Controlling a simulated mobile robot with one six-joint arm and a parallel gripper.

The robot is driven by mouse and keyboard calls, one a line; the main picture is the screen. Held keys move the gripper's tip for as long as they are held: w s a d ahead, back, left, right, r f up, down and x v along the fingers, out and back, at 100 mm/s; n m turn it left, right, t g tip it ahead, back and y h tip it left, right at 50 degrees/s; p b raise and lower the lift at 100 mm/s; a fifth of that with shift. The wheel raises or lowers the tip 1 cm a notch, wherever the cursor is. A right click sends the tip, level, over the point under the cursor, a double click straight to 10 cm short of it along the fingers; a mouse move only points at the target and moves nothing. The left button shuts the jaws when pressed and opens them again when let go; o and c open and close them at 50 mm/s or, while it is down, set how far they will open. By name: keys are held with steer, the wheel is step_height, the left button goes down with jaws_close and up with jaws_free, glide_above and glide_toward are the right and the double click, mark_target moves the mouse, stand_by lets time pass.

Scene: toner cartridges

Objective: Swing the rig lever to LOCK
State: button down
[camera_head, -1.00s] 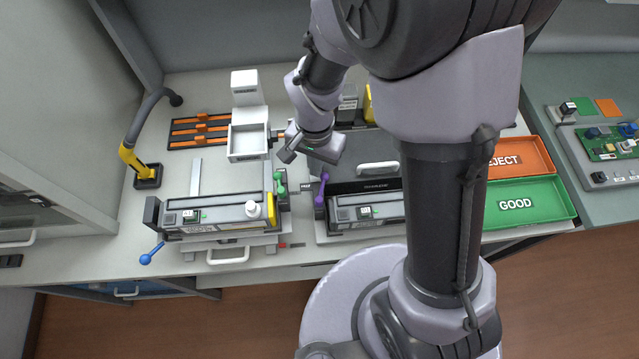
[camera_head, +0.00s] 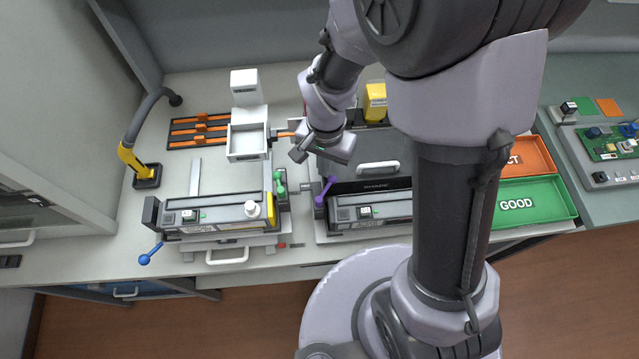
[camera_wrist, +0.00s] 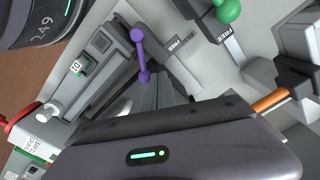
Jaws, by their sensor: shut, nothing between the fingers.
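A purple lever (camera_head: 325,190) stands on the left side of the right-hand machine (camera_head: 365,212), its knob tilted to the right. It also shows in the wrist view (camera_wrist: 140,55), near a strip marked FREE. A green lever (camera_head: 280,186) sits on the right side of the left-hand machine (camera_head: 225,214); its green knob (camera_wrist: 228,10) is by another FREE label. I cannot tell which lever is the rig's, and no LOCK label is readable. My gripper (camera_head: 300,152) is shut and empty, above and behind the purple lever, apart from it. The wrist view shows its dark housing.
A blue-knobbed lever (camera_head: 147,257) sticks out at front left. A white bin (camera_head: 248,141) and an orange rod (camera_wrist: 270,100) are behind the machines. A green GOOD tray (camera_head: 530,197) and an orange reject tray (camera_head: 537,152) lie right. My arm hides part of the bench.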

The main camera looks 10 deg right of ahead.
steer(key=shift+d, duration=0.15)
steer(key=shift+s+d, duration=0.25)
steer(key=shift+d, duration=0.1)
stand_by(0.4)
